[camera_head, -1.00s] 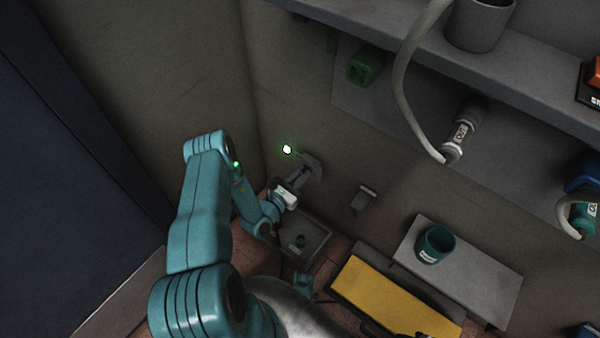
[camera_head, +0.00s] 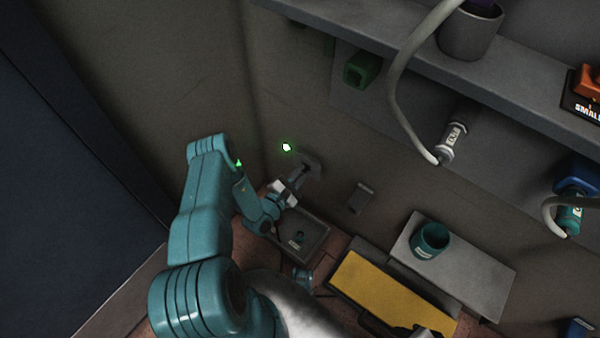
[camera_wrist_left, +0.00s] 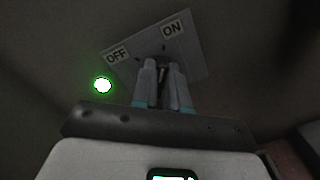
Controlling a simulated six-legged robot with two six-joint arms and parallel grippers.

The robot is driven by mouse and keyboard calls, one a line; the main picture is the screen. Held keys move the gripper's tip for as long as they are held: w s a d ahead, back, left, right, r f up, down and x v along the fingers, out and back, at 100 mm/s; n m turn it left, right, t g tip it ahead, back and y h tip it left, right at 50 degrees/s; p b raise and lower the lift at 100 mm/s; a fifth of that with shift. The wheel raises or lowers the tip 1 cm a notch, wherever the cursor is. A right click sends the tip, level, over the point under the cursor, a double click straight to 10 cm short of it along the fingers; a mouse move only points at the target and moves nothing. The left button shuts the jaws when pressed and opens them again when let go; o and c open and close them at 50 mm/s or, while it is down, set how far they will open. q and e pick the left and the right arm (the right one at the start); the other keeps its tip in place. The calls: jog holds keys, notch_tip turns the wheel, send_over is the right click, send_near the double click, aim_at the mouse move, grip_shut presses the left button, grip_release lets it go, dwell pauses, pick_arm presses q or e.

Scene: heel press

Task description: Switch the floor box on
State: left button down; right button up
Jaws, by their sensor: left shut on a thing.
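The switch plate (camera_wrist_left: 190,48) with OFF and ON labels is on the wall. In the head view the plate (camera_head: 314,160) shows at the low end of the wall near the corner. A small lever (camera_wrist_left: 162,70) stands out from it, mostly hidden between my fingers. My left gripper (camera_wrist_left: 162,78) is shut on this lever; it also shows in the head view (camera_head: 298,178). A green light (camera_wrist_left: 103,86) glows beside the plate, and it shows in the head view (camera_head: 286,147) too. The lever's exact tilt is hard to tell. My right gripper is not in view.
A grey tray (camera_head: 319,246) with a small green object lies below my left gripper. A yellow panel (camera_head: 385,295) and a grey block with a teal cup (camera_head: 430,240) are to the right. A shelf (camera_head: 380,38) with a hanging hose juts out above.

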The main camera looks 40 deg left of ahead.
pick_arm(q)
jog(key=shift+w+r, duration=0.1)
jog(key=shift+w, duration=0.1)
jog(key=c, duration=1.1)
grip_release()
jog(key=shift+c, duration=0.2)
jog(key=shift+s, duration=0.1)
jog(key=s+d+p, duration=0.1)
jog(key=s+p, duration=0.2)
jog(key=s, duration=1.3)
jog(key=shift+d, duration=0.35)
jog(key=shift+s, duration=0.1)
